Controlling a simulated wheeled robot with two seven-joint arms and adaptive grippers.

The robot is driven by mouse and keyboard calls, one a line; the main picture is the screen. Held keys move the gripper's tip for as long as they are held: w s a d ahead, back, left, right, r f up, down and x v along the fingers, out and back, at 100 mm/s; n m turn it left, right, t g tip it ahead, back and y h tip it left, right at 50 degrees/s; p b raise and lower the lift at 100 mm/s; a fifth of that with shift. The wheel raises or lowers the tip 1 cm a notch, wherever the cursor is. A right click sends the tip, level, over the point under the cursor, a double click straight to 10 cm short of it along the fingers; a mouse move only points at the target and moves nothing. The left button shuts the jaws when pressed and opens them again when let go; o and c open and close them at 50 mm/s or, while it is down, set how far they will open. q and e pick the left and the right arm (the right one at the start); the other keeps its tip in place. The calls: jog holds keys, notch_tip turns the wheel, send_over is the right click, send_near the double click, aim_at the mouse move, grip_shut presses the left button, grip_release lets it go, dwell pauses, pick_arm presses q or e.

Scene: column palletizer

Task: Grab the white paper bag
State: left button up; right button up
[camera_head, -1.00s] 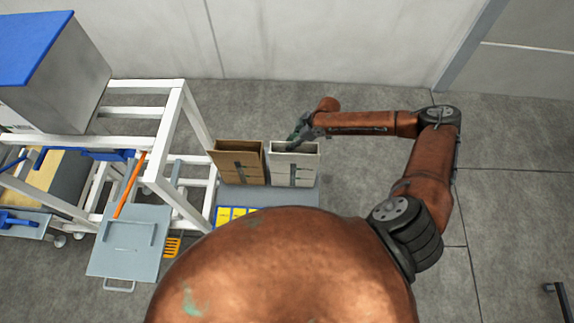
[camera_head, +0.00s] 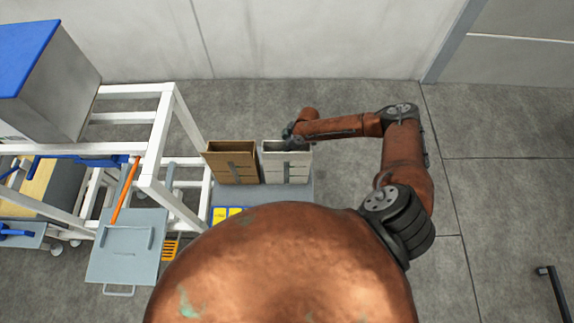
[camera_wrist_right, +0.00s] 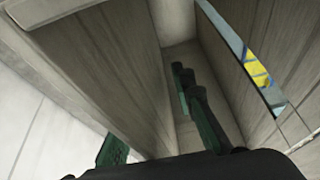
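The white paper bag (camera_head: 298,174) stands upright with its top open, beside a brown paper bag. My right gripper (camera_head: 291,137) is at the far side of its top rim, pointing down. The right wrist view looks down into an open bag with pale grey-brown inner walls (camera_wrist_right: 95,70). The right gripper's green-padded fingers (camera_wrist_right: 155,125) are spread there, one by the left wall's lower edge and the others reaching down inside. My left gripper is in neither view.
The brown paper bag (camera_head: 218,168) stands just left of the white one. A white frame (camera_head: 158,140) with a grey panel (camera_head: 125,250) stands at left.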

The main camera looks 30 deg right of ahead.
jog(key=shift+c, duration=0.3)
grip_shut()
dwell(0.3)
